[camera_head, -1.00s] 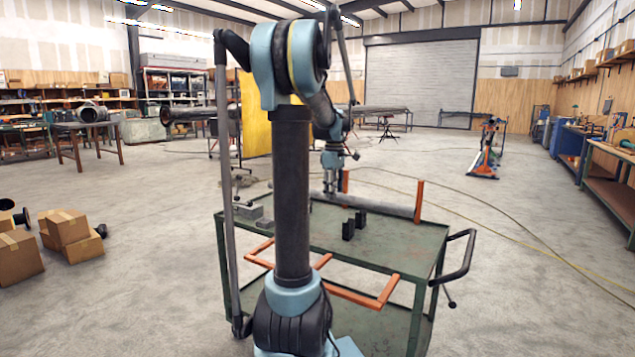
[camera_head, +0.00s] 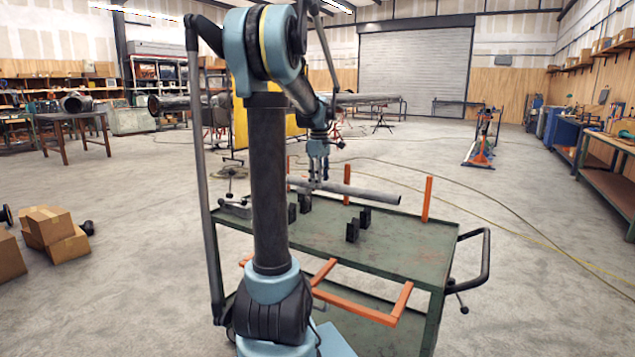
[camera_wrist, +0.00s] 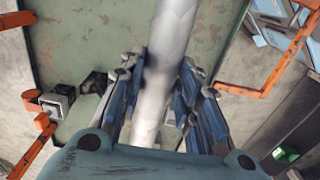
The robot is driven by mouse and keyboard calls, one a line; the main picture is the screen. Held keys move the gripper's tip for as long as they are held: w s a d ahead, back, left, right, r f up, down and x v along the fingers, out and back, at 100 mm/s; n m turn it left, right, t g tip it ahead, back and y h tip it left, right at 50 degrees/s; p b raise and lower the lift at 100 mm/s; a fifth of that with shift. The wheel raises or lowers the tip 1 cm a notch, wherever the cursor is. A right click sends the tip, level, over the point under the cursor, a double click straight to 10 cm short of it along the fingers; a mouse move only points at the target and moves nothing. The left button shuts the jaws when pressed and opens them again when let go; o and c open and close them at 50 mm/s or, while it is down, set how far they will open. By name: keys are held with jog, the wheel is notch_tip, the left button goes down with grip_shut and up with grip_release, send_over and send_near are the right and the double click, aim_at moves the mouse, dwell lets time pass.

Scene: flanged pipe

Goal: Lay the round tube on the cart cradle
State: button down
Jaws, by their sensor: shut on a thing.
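The round tube (camera_head: 365,192) is long, grey and roughly level in the head view. My gripper (camera_head: 319,180) is shut on it near its left part and holds it above the green cart (camera_head: 405,245). In the wrist view the pale tube (camera_wrist: 168,55) runs between the blue fingers of my gripper (camera_wrist: 160,110). The cradle appears to be the black upright blocks (camera_head: 353,230) on the cart top, set in two pairs. The tube is above and behind them, apart from them. My arm partly hides the cart's left side.
Orange posts stand along the cart's far edge, one at the right (camera_head: 427,200) and one near the middle (camera_head: 347,180). An orange frame (camera_head: 370,305) juts out at the near side. A black handle (camera_head: 480,262) is at the right end. Open floor surrounds the cart.

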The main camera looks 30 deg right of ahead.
jog(key=shift+d, duration=0.1)
notch_tip(320, 180, down, 10)
jog(key=shift+r, duration=0.15)
dwell(1.0)
jog(key=shift+s+f, duration=0.15)
jog(key=shift+f, duration=0.4)
dwell(1.1)
jog(key=c, duration=1.1)
grip_release()
notch_tip(320, 180, up, 12)
